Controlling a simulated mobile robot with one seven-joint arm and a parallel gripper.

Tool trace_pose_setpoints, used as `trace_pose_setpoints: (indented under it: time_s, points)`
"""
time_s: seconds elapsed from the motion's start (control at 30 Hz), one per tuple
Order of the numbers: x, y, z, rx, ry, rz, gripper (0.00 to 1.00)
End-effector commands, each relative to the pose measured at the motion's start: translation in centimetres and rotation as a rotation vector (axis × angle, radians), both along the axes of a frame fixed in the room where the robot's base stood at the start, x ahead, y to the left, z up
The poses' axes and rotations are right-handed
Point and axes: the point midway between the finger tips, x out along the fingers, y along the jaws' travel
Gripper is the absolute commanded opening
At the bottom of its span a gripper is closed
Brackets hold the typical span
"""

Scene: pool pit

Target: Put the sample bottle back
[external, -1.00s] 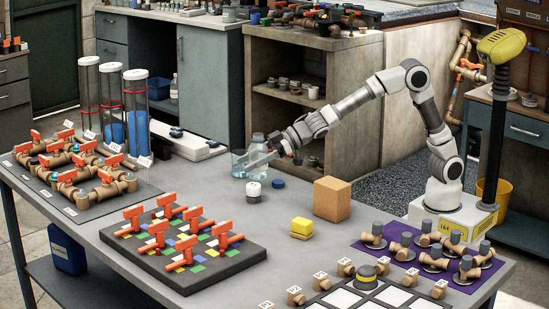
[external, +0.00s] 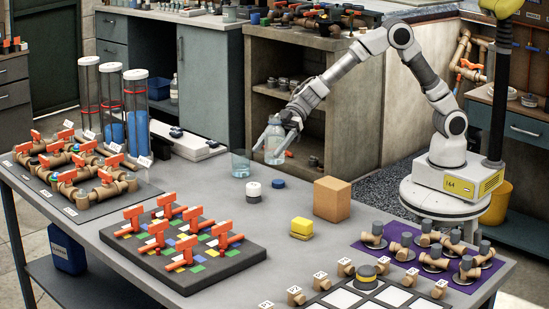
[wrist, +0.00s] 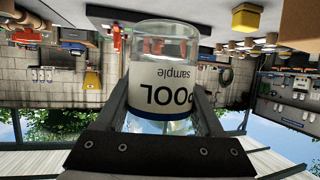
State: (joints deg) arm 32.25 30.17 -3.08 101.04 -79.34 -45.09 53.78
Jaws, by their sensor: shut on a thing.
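The sample bottle (external: 274,143) is clear with a white label and is held upright in the air at the table's far edge. My gripper (external: 279,148) is shut on it. In the wrist view the bottle (wrist: 162,75) fills the middle between my two fingers (wrist: 165,110), and its label reads "POOL sample" upside down. A clear, open glass beaker (external: 240,164) stands on the table just left of the held bottle, apart from it. Part of the bottle is hidden behind the fingers.
A white-and-dark round container (external: 253,191), a blue cap (external: 278,183), a yellow block (external: 302,227) and a tan box (external: 331,199) stand nearby on the grey table. A board of orange-handled valves (external: 183,241) lies in front. Three tall tubes (external: 136,115) stand at the left.

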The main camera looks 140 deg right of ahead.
Motion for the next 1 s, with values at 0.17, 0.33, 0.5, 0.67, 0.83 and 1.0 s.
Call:
trace_pose_setpoints:
  time_s: [0.17, 0.33, 0.5, 0.67, 0.83, 1.0]
  points:
    - [0.2, 1.1, -0.2, 0.001, 0.0, 0.034, 0.05]
    - [2.2, 3.5, -2.5, 0.002, 0.0, 0.04, 0.05]
    - [4.7, 6.3, -4.7, 0.001, 0.0, 0.04, 0.05]
    - [6.6, 8.3, -6.3, 0.0, 0.0, 0.037, 0.05]
    - [7.6, 9.3, -6.8, 0.0, -0.002, 0.035, 0.05]
    - [7.6, 9.3, -8.2, 0.001, 0.0, 0.033, 0.05]
